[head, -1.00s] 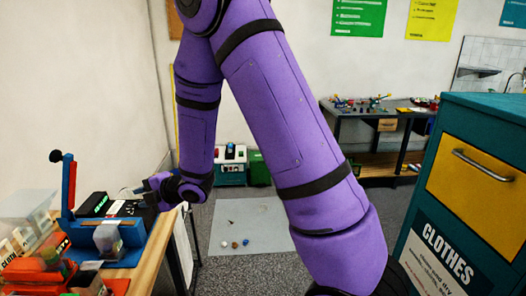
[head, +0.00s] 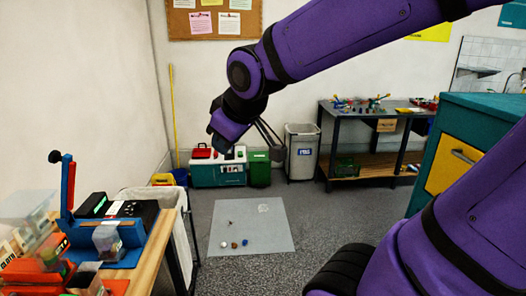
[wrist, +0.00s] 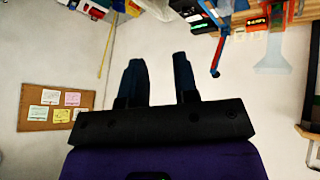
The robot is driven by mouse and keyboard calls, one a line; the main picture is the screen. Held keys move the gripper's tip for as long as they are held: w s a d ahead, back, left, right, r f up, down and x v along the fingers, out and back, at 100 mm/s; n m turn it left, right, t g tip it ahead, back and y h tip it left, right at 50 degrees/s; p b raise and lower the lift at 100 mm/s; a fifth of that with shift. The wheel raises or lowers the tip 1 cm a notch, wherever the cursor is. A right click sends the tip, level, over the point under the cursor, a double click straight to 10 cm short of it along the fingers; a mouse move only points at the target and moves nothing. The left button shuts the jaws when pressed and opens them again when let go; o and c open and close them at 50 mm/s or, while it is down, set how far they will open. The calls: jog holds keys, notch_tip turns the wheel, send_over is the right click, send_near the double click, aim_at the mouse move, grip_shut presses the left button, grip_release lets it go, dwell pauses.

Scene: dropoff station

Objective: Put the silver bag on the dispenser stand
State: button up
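My gripper (head: 272,143) is raised in mid-air in the head view, above the floor mat. In the wrist view (wrist: 158,75) its two dark fingers stand apart with only wall between them, so it is open and empty. I cannot make out a silver bag for certain. A pale, flat, crumpled item (head: 264,208) lies on the grey floor mat, too small to identify. A blue device with a red upright lever (head: 70,200) stands on the wooden table at left, with a small greyish clear container (head: 108,238) at its front. I cannot tell which thing is the dispenser stand.
The grey mat (head: 275,243) holds several small items. A wooden table (head: 150,262) with bins is at left, a teal cabinet (head: 490,105) at right. A workbench (head: 345,112), a white bin (head: 302,150) and a green bin (head: 259,168) stand behind. Open floor surrounds the mat.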

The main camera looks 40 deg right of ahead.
jog(key=s+r+m+g, duration=0.1)
jog(key=s+m, duration=0.3)
jog(key=s, duration=0.7)
jog(key=shift+s+a+r+g+y, duration=0.15)
jog(key=shift+s+a+g+y, duration=0.2)
jog(key=shift+g, duration=0.25)
